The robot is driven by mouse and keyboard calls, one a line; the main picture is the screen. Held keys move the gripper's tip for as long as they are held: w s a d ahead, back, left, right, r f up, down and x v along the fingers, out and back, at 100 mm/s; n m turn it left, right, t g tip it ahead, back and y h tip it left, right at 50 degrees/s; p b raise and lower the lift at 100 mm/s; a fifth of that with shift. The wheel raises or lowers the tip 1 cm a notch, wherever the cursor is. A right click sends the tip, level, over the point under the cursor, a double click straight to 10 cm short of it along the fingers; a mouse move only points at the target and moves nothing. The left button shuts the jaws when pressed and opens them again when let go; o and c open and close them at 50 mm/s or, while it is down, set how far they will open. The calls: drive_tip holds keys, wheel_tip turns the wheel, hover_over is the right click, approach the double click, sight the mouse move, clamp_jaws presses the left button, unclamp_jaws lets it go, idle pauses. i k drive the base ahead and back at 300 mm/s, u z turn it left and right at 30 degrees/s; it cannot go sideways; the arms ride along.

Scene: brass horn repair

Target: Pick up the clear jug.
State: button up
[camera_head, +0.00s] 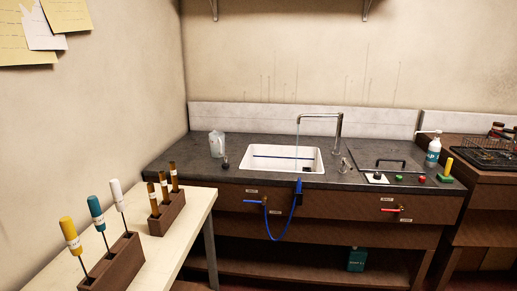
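The clear jug (217,144) appears to be the pale, see-through vessel standing upright on the left part of the dark grey counter (185,160). It stands left of the white sink (314,159), near the backsplash, apart from the sink rim. A small dark object (225,163) is on the counter just in front of it. A smaller clear item (345,164) stands right of the sink; its exact shape is too small to tell. My gripper is not in view.
A pale table (190,222) at front left holds two wooden racks (118,262) (167,214) of upright handled tools. A faucet (338,130) rises behind the sink. A blue hose (291,219) hangs at the counter's front.

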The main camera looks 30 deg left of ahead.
sight(216, 139)
drive_tip(key=u, duration=0.4)
drive_tip(key=i, duration=1.7)
drive_tip(key=u, duration=2)
drive_tip(key=i, duration=0.8)
drive_tip(key=u, duration=0.85)
